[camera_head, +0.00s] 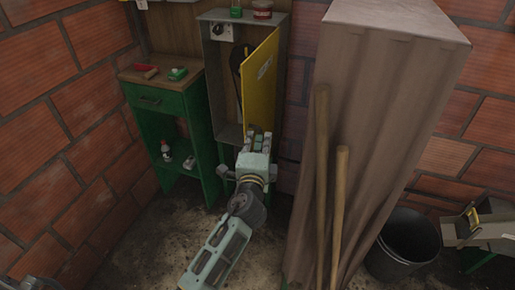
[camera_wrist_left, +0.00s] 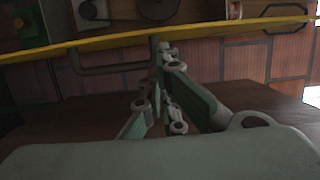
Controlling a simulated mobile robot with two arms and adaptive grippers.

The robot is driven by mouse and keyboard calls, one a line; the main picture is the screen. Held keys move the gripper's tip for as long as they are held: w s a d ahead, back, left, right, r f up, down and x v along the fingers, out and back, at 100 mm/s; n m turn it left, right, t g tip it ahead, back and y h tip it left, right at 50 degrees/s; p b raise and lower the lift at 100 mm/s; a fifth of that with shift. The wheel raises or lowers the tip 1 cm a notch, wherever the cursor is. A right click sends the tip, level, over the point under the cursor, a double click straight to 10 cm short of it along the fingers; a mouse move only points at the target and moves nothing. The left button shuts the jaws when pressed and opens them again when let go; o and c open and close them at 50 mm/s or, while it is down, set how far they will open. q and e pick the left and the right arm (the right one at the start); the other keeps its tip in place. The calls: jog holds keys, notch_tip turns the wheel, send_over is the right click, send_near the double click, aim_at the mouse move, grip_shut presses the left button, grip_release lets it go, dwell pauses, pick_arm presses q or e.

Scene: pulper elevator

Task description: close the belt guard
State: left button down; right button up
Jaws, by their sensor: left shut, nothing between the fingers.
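The belt guard (camera_head: 262,82) is a yellow panel on the front of a tall grey housing (camera_head: 218,75). It stands swung open, with a dark gap showing the inside on its left. In the left wrist view the guard (camera_wrist_left: 215,31) shows nearly edge-on as a yellow band, with a dark bar handle (camera_wrist_left: 108,68) on its near side. My left gripper (camera_head: 258,138) is at the guard's lower end. In the wrist view its shut fingers (camera_wrist_left: 165,62) are close to the right end of the handle; I cannot tell if they touch.
A green cabinet (camera_head: 150,100) with small items stands left of the housing. To the right are a large brown box-like block (camera_head: 385,100), two leaning wooden poles (camera_head: 339,200) and a black bucket (camera_head: 405,240). Brick walls close in the corner. Some floor is bare at lower left.

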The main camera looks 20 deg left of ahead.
pick_arm(q)
jog(key=x, duration=0.2)
jog(key=shift+w+a, duration=0.1)
jog(key=shift+w, duration=0.2)
pick_arm(e)
jog(key=shift+s, duration=0.25)
pick_arm(q)
jog(key=shift+a, duration=0.1)
pick_arm(e)
jog(key=shift+s+r, duration=0.1)
